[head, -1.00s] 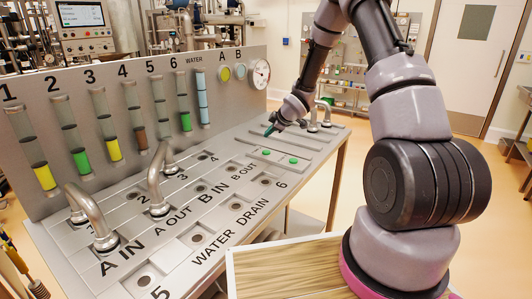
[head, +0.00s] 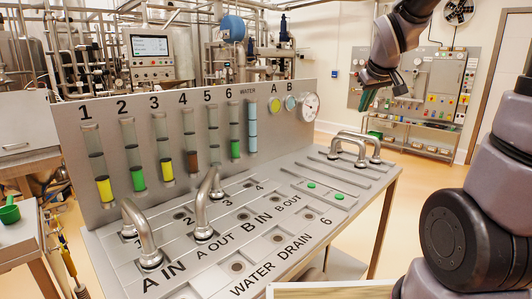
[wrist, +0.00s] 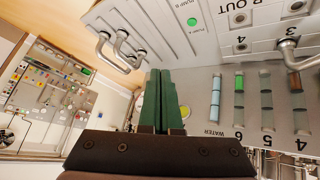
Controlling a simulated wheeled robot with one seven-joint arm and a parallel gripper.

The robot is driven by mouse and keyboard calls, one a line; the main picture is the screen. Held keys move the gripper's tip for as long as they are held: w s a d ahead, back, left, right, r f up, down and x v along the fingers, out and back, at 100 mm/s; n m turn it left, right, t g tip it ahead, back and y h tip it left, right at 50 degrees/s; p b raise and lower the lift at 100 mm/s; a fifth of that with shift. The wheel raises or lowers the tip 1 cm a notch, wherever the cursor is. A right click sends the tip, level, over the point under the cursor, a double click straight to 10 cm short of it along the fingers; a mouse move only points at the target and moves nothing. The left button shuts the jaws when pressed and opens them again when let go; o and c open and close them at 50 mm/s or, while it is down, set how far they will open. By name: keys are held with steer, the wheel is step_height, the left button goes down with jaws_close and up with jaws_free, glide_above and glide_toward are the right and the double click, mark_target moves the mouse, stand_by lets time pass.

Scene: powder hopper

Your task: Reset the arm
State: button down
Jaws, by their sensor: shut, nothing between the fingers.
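My gripper (head: 369,99) is raised in the air to the right of the hopper panel, past the far right end of the metal bench (head: 290,225). Its green fingers (wrist: 158,98) show in the wrist view, side by side and shut with nothing between them. The gripper touches nothing in the head view. My arm rises out of the top right of the head view, so part of it is cut off.
Two bent pipes (head: 141,230) and (head: 206,205) stand in bench sockets. Metal handles (head: 355,147) stand at the bench's right end, below my gripper. The upright panel (head: 185,125) carries coloured tubes and gauges. A wall board (head: 430,85) hangs behind. Floor to the right is clear.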

steer(key=s+a+r+m+y, duration=0.1)
steer(key=s+r+m, duration=0.1)
steer(key=s, duration=0.8)
steer(key=s+a+r+m+y, duration=0.1)
steer(key=s+m, duration=0.3)
steer(key=s, duration=0.7)
steer(key=shift+a+r+m+g+y, duration=0.3)
steer(key=shift+a+r+g, duration=0.1)
steer(key=shift+a+r, duration=0.4)
steer(key=shift+w+d, duration=0.1)
